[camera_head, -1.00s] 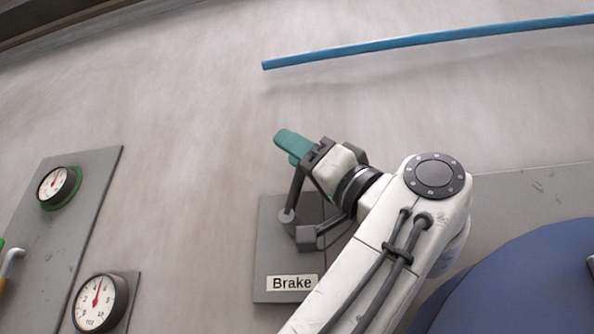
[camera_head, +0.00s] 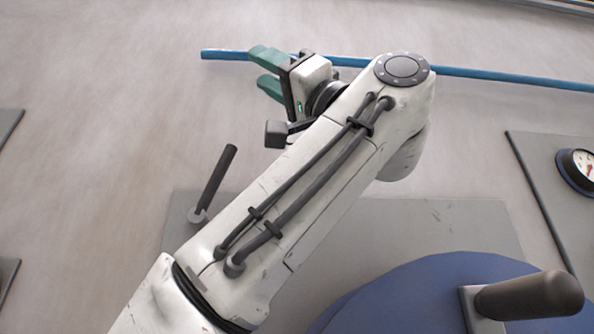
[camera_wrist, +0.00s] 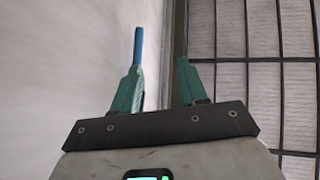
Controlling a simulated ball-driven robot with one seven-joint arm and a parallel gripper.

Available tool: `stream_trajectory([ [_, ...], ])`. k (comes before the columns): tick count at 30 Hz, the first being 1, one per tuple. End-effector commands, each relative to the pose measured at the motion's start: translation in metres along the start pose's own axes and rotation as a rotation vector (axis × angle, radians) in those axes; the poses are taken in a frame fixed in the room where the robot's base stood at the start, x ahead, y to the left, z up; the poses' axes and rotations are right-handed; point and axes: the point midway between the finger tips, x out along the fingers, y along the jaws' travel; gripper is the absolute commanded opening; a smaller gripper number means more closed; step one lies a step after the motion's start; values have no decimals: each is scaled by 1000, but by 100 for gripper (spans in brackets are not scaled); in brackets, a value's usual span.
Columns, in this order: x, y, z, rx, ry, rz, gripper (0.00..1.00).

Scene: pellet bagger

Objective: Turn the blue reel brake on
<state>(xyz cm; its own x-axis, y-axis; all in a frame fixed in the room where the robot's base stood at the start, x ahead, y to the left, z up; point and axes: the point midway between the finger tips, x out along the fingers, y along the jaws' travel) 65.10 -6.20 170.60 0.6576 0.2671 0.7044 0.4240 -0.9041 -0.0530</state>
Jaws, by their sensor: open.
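The brake lever (camera_head: 216,180) is a dark grey rod on a round pivot, standing up from the grey plate (camera_head: 178,225) and leaning to the right at its top. My gripper (camera_head: 262,68) is up and to the right of the lever, apart from it. Its green fingers are open with nothing between them, and both show in the wrist view (camera_wrist: 160,85). The blue reel (camera_head: 400,290) is a large disc at the lower right of the head view. My arm covers part of the plate, and the Brake label does not show now.
A blue pipe (camera_head: 480,73) runs along the wall behind my gripper; its end shows beyond the left finger in the wrist view. A dark handle (camera_head: 530,295) sticks out by the reel. A gauge (camera_head: 578,168) is at the right.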

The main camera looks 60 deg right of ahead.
Motion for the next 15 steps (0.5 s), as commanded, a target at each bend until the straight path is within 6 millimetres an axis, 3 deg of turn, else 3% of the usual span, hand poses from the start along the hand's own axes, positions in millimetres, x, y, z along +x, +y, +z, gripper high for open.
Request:
stream_trajectory([
  [7,-13,-21,-36,-1,2,0,42],
  [15,-17,-28,-48,0,-1,0,42],
])
